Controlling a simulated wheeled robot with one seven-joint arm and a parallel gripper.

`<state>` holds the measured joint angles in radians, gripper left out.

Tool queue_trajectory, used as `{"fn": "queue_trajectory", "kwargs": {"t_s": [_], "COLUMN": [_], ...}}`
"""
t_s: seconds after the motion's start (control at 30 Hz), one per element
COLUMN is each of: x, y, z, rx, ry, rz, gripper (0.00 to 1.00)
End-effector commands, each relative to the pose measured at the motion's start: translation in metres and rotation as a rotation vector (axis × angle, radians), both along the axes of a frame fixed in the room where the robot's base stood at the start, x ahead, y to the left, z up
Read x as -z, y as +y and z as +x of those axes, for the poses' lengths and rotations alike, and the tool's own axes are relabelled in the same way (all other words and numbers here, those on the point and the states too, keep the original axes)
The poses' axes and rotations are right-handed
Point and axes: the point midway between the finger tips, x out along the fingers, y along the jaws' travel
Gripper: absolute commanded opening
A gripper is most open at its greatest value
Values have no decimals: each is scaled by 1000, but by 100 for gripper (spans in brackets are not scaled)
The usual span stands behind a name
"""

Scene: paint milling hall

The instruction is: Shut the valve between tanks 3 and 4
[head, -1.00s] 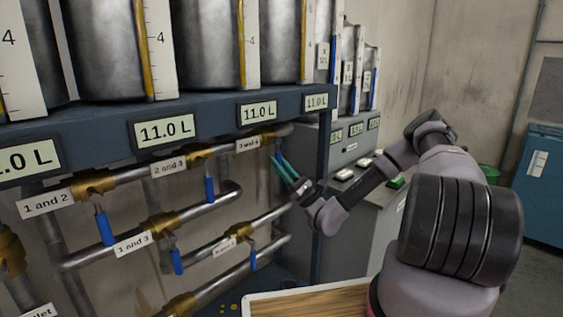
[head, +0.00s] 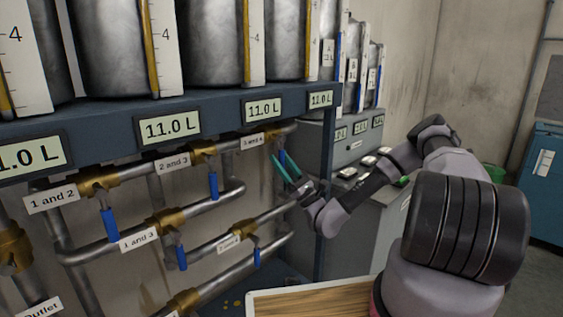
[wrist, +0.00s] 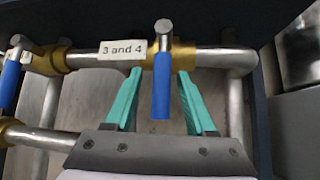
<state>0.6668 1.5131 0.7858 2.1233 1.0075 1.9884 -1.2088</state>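The valve labelled "3 and 4" sits on the top pipe; its blue handle (wrist: 161,86) hangs straight down, across the pipe, in the wrist view. Its label (wrist: 123,53) is just left of the handle. In the head view the handle (head: 281,157) is small and partly hidden by my gripper. My gripper (wrist: 157,80) has two green fingers, spread open on either side of the handle, with a gap on both sides. In the head view my gripper (head: 285,168) is at the right end of the pipework, under the tank frame.
Other blue-handled valves labelled "2 and 3" (head: 213,185), "1 and 2" (head: 110,224) and "1 and 3" (head: 181,257) are to the left. A wooden-topped table (head: 315,303) is below. A grey cabinet (head: 352,230) stands right of the pipes. Displays (head: 170,127) read 11.0 L.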

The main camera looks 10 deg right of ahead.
Motion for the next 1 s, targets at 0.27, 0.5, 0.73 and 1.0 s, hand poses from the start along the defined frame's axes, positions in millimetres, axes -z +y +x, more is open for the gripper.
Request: {"fn": "queue_trajectory", "kwargs": {"t_s": [0.27,0.5,0.73,1.0], "x": [7,39,67,77], "y": [-5,-29,-49,-56], "z": [-3,-26,-45,-53], "rx": [3,4,4,0], "ry": [1,3,1,0], "rz": [1,0,0,0], "gripper": [56,56,56,56]}}
